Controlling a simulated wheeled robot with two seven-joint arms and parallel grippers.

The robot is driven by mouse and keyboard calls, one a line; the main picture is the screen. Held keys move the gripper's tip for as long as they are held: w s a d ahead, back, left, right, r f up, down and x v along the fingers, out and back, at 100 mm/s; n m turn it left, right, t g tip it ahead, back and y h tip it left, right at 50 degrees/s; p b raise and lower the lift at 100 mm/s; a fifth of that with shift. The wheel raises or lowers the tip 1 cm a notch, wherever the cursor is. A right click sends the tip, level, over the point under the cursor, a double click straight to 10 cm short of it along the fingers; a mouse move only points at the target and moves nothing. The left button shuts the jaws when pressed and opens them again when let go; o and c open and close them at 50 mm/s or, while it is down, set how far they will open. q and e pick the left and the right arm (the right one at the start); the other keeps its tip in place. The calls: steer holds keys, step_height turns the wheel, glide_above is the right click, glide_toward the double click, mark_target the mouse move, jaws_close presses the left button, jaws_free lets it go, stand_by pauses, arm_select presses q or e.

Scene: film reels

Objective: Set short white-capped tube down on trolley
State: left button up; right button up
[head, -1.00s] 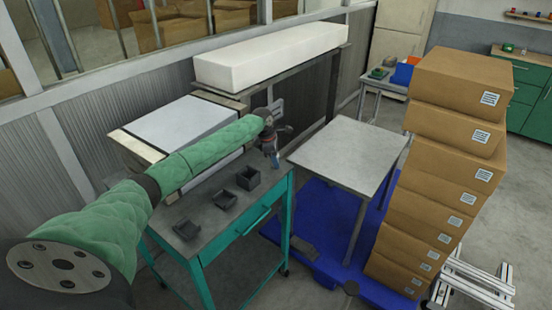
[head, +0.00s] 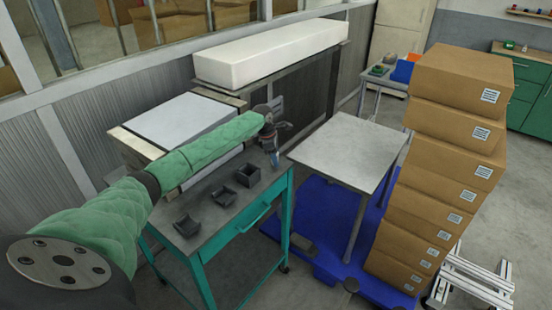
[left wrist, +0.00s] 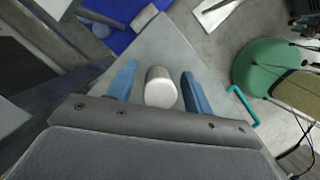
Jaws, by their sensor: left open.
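My left gripper (head: 275,163) is over the far right corner of the grey-topped teal trolley (head: 225,215), with its fingers pointing down. In the left wrist view the blue fingers of the gripper (left wrist: 160,84) are open. The short white-capped tube (left wrist: 161,92) is between them, its round white cap toward the camera, with a visible gap to each finger. Below the fingers is the grey trolley top (left wrist: 172,45). In the head view the tube cannot be made out clearly behind the fingers. My right gripper is not in view.
Several small black trays (head: 223,198) sit on the trolley top. A grey table (head: 345,150) stands to the right over a blue pallet (head: 320,225), beside a tall stack of cardboard boxes (head: 440,190).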

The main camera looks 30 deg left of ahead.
arm_select(q)
steer(key=b+v, duration=0.3)
steer(key=v, duration=0.8)
steer(key=shift+r, duration=0.4)
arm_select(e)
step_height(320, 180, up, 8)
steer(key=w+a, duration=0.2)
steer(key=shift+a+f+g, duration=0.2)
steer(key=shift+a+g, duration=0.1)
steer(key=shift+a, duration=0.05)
arm_select(q)
steer(key=shift+s+a, duration=0.1)
steer(key=shift+s, duration=0.05)
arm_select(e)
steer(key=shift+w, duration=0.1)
